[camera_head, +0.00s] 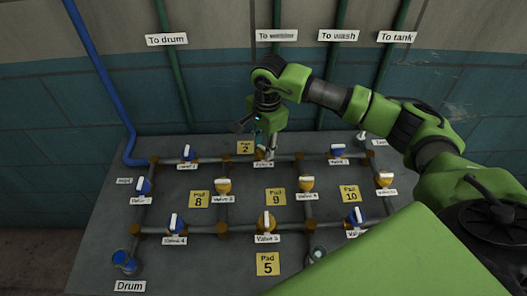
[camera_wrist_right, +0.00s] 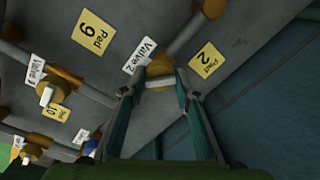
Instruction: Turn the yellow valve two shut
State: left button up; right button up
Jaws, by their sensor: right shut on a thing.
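Valve two is a yellow valve with a white handle on the back pipe of the grey panel. In the head view its yellow body (camera_head: 261,155) is partly hidden behind my right gripper (camera_head: 265,143). In the right wrist view its white handle (camera_wrist_right: 160,83) lies crosswise between the two fingers of my right gripper (camera_wrist_right: 158,87), in front of the yellow body (camera_wrist_right: 161,66). The right gripper is shut on the handle. The "Valve 2" label (camera_wrist_right: 140,56) is beside it. My left gripper is not in view.
Other valves stand close by on the pipes: a blue one (camera_head: 189,153) to the left, another blue one (camera_head: 337,152) to the right, and a yellow one (camera_head: 307,185) in front. A tiled wall (camera_head: 220,100) with vertical green pipes rises behind the panel (camera_head: 100,240).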

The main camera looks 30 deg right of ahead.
aim_at(262, 153)
jog(key=m+b, duration=0.2)
jog(key=m, duration=0.2)
jog(key=shift+f+m+b, duration=0.15)
jog(key=shift+m+b, duration=0.15)
jog(key=shift+b, duration=0.1)
jog(key=shift+a+m+h+b, duration=0.1)
jog(key=shift+m+h+b, duration=0.2)
jog(key=shift+m+b, duration=1.4)
jog(key=shift+o, duration=0.2)
jog(key=shift+m+p, duration=0.65)
jog(key=shift+m, duration=0.15)
jog(key=o, duration=1.1)
jog(key=shift+c, duration=0.2)
jog(key=shift+r, duration=0.25)
notch_tip(262, 153, up, 12)
jog(key=shift+s+a, duration=0.3)
jog(key=shift+s, duration=0.1)
jog(key=shift+f, duration=0.1)
